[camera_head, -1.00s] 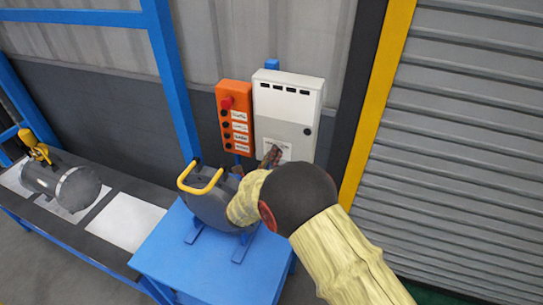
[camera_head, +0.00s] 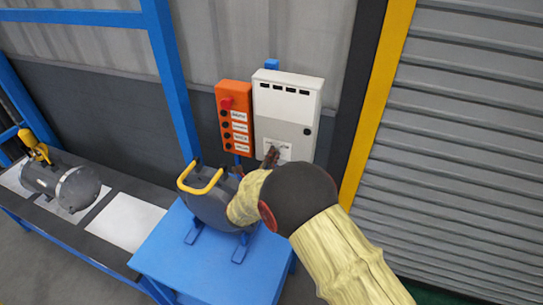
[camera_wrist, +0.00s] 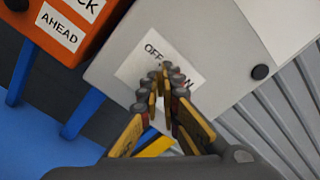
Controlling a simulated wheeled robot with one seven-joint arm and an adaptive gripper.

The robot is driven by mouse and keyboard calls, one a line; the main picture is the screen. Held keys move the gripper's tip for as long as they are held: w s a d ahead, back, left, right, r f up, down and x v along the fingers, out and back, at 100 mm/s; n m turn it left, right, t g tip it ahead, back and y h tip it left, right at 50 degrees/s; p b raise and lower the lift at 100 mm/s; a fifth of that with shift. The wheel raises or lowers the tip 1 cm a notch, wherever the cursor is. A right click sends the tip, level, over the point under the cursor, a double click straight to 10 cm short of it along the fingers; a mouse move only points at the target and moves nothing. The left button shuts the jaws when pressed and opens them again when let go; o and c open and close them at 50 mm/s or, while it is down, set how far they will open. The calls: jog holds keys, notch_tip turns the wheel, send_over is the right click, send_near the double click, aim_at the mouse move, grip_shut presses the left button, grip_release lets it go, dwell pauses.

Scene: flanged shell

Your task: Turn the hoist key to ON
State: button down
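The white-grey control box (camera_head: 287,105) hangs on the wall and carries a white key label (camera_head: 285,151) on its lower front. In the wrist view the label (camera_wrist: 137,68) looks tilted; "OFF" reads at its upper left and a letter N shows to the right of my fingertips. My gripper (camera_head: 271,157) is at this label, its fingers pointing at the box. In the wrist view my gripper (camera_wrist: 162,74) has its fingertips close together over the middle of the label. The hoist key is hidden there, so I cannot tell whether the fingers hold it.
An orange button pendant (camera_head: 234,118) with a red knob hangs just left of the box. Below is a blue stand (camera_head: 207,262) bearing a grey flanged shell (camera_head: 208,207) with a yellow handle. A bench with another grey cylinder (camera_head: 62,185) is left; a shutter (camera_head: 460,150) is right.

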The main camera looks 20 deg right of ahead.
jog(key=shift+m+b, duration=0.35)
jog(key=shift+m, duration=0.05)
jog(key=m+b, duration=0.5)
jog(key=b, duration=0.2)
jog(key=m+b, duration=0.6)
jog(key=b, duration=0.1)
jog(key=m+b, duration=0.5)
jog(key=b, duration=0.2)
jog(key=shift+s+d+f+m, duration=0.15)
jog(key=shift+s+d+m, duration=0.2)
jog(key=shift+m, duration=0.05)
jog(key=shift+b, duration=0.35)
jog(key=c, duration=2)
grip_release()
jog(key=shift+c, duration=0.2)
